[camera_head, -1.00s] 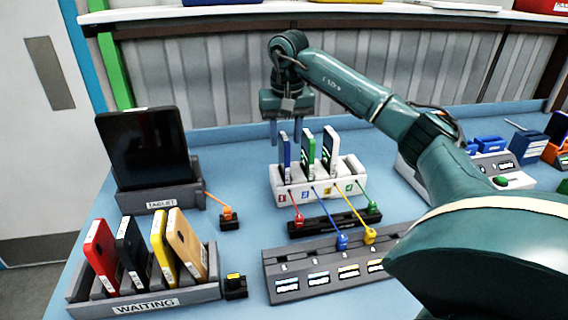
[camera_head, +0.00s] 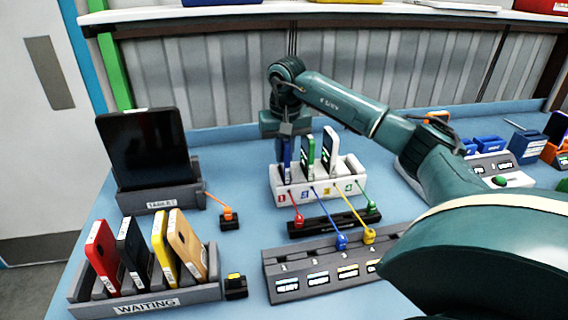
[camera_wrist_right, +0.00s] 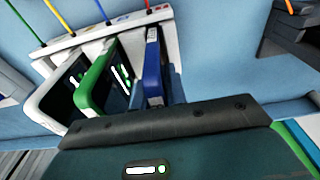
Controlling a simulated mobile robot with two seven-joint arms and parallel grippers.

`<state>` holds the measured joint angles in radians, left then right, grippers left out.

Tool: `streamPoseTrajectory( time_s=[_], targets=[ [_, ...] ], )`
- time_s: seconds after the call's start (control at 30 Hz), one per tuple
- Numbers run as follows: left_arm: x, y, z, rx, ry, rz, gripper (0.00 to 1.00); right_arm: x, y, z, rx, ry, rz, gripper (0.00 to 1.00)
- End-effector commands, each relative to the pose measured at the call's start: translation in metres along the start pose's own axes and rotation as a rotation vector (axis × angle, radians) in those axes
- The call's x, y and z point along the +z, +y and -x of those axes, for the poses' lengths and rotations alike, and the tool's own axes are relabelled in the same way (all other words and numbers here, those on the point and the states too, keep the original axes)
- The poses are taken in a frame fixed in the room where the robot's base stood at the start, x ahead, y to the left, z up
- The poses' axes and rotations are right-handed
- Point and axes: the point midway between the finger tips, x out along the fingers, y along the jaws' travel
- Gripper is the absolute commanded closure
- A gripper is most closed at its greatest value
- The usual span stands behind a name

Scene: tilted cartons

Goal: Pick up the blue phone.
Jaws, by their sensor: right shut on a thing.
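The blue phone (camera_head: 287,158) stands upright in the leftmost slot of the white charging dock (camera_head: 330,188). It also shows in the right wrist view (camera_wrist_right: 152,72), where its lower edge is hidden by my gripper's dark body. My right gripper (camera_head: 284,148) is lowered over this phone from above and is shut on it. The phone still sits in its slot. The fingertips are hard to make out in either view. My left gripper is not in view.
A green-cased phone (camera_head: 307,155) and a white phone (camera_head: 329,148) stand close beside it in the dock. Colored cables run from the dock to a black strip (camera_head: 333,222) and a grey hub (camera_head: 300,265). A tablet stand (camera_head: 160,197) and WAITING rack (camera_head: 150,302) stand left.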

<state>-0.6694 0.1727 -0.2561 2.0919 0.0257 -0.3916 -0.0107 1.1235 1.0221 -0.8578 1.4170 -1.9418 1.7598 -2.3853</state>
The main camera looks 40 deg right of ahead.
Motion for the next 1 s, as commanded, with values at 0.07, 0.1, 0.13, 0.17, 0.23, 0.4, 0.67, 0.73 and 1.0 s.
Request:
streamPoseTrajectory(
  time_s=[0.07,0.1,0.13,0.17,0.23,0.4,0.67,0.73,1.0],
  targets=[
    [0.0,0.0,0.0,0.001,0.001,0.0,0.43,0.0,0.0,0.0,0.0,0.0,0.0,1.0],
    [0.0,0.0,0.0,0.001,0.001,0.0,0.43,0.0,0.0,0.0,0.0,0.0,0.0,1.0],
    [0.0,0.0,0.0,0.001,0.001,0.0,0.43,0.0,0.0,0.0,0.0,0.0,0.0,1.0],
    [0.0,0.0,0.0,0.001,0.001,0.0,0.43,0.0,0.0,0.0,0.0,0.0,0.0,1.0],
    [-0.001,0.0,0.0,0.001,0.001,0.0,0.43,0.0,0.0,0.0,0.0,0.0,0.0,1.0],
    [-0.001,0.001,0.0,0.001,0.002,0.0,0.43,0.0,0.0,0.001,-0.001,0.001,0.0,1.0],
    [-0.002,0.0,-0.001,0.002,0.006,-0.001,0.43,-0.004,-0.001,0.028,-0.005,0.007,0.0,1.0],
    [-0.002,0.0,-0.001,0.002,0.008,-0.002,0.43,-0.006,-0.001,0.043,-0.005,0.007,0.0,1.0],
    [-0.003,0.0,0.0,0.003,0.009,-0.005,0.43,-0.012,-0.001,0.09,-0.003,0.004,0.0,1.0]
  ],
)
